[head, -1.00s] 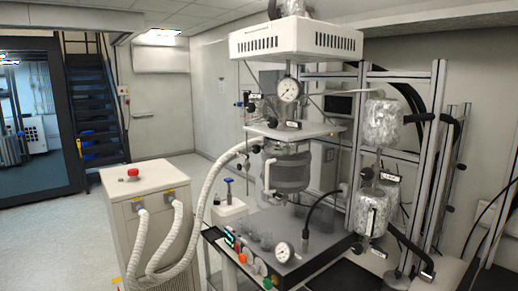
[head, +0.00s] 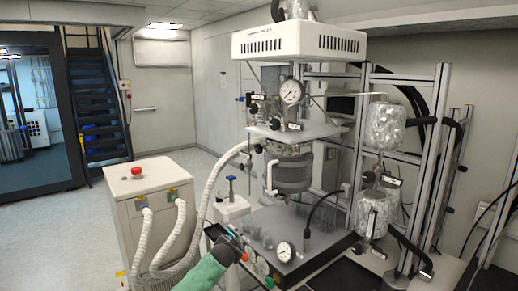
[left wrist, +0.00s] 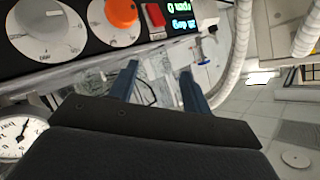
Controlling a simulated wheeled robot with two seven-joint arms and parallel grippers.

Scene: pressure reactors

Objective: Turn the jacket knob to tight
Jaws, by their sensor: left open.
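The control panel of the reactor stand fills the top of the left wrist view. It carries a large grey-white dial knob (left wrist: 46,28), an orange knob (left wrist: 121,12) on a white dial, a red switch (left wrist: 154,15) and a lit display (left wrist: 181,14). I cannot read which knob is the jacket one. My left gripper (left wrist: 160,72) is open and empty, its two blue fingers apart and below the panel in the picture. In the head view my left gripper (head: 230,240) is at the panel's left end and covers part of it, near an orange-red knob (head: 244,257).
A pressure gauge (head: 285,251) sits on the stand's front, right of my gripper. White hoses (head: 143,240) run from a white cabinet (head: 149,184) on the left. Open floor lies at the far left.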

